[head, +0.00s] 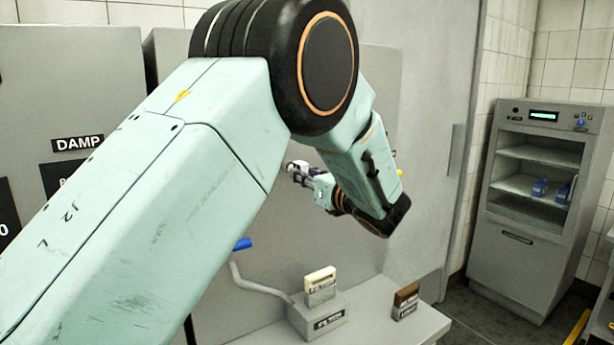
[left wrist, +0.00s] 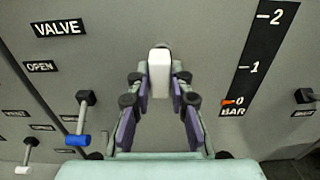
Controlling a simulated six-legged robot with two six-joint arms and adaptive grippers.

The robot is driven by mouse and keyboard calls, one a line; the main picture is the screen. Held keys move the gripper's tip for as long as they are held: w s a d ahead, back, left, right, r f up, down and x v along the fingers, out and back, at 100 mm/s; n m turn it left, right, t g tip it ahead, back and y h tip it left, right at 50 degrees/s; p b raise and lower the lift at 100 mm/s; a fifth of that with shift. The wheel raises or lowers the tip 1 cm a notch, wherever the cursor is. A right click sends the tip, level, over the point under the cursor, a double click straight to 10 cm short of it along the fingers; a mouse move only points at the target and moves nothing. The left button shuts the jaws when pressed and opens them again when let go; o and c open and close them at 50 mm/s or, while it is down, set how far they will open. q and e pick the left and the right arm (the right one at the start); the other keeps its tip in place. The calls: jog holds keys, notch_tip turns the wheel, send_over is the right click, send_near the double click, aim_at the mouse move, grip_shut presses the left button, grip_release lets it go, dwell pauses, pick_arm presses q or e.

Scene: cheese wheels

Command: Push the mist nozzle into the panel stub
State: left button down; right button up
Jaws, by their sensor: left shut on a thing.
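My left gripper (head: 299,174) reaches toward the grey panel in the head view, small and partly behind my own arm. In the left wrist view its two fingers (left wrist: 160,92) are closed around a white, rounded block-like piece (left wrist: 159,76), which I take for the mist nozzle. The nozzle points away from me toward the grey panel (left wrist: 205,50). A small grey edge shows just beyond its far end; I cannot tell whether this is the panel stub or whether they touch. The stub is otherwise hidden. My right gripper is not in view.
A blue-handled lever (left wrist: 77,139) and the OPEN label stand left of the gripper; a BAR scale (left wrist: 250,70) is at right. Below, a ledge holds a cream-topped block (head: 320,284) and a brown-topped block (head: 406,300). A glass-front cabinet (head: 528,240) stands at right.

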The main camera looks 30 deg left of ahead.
pick_arm(q)
jog(key=shift+w+a+f, duration=0.1)
jog(key=shift+w+a, duration=0.15)
jog(key=shift+a, duration=0.3)
jog(key=shift+w+a, duration=0.25)
jog(key=shift+a, duration=0.25)
jog(key=c, duration=1.5)
grip_release()
jog(key=o, duration=0.4)
jog(key=shift+c, duration=0.2)
